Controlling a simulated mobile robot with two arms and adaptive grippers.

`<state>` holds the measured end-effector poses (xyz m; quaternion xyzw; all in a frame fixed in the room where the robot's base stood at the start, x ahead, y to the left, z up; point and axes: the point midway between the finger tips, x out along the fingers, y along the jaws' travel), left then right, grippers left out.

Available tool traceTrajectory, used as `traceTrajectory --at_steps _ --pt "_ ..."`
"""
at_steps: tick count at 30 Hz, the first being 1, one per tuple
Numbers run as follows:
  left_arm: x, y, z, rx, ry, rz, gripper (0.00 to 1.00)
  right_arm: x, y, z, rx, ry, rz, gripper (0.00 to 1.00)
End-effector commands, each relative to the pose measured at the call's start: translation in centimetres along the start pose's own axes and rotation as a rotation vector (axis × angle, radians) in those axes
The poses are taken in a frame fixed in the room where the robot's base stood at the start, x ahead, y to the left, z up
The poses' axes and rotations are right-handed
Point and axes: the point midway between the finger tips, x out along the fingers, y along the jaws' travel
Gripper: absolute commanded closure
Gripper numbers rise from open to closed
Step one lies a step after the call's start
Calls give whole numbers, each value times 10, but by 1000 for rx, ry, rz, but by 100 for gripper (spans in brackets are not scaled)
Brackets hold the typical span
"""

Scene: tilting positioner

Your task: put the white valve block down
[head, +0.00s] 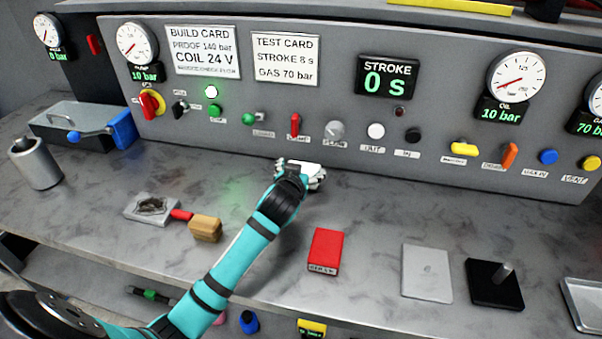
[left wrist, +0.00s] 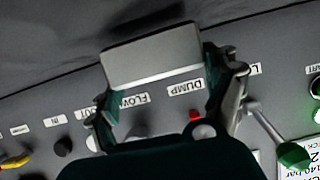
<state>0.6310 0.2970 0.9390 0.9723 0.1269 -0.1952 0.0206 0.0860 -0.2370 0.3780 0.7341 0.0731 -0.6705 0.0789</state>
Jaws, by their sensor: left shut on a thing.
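My left gripper (head: 302,178) is at the back of the bench, close in front of the control panel, below the DUMP and FLOW labels. It is shut on the white valve block (head: 299,164), which is mostly hidden by the gripper in the head view. In the left wrist view the block (left wrist: 150,62) shows as a pale grey-white box between the two fingers (left wrist: 157,78). Whether the block touches the bench is hard to tell. My right gripper is in neither view.
The control panel (head: 340,95) with knobs and switches rises behind. On the bench lie a red box (head: 326,249), a wooden-looking block (head: 205,228), a grey plate (head: 427,272), a black plate with a post (head: 492,287) and a metal cylinder (head: 36,165).

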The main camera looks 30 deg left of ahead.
Motion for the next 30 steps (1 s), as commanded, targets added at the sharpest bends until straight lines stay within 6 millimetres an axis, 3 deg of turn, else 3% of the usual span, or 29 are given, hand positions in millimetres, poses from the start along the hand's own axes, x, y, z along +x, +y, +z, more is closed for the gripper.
traceTrajectory --at_steps 15,16,19,30 --pt "8 1 8 0 9 2 73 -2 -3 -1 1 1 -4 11" --pt "9 0 12 1 2 1 14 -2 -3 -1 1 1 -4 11" --pt "9 0 11 1 2 1 1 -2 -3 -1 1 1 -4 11" --pt "4 1 9 1 3 2 0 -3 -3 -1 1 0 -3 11"
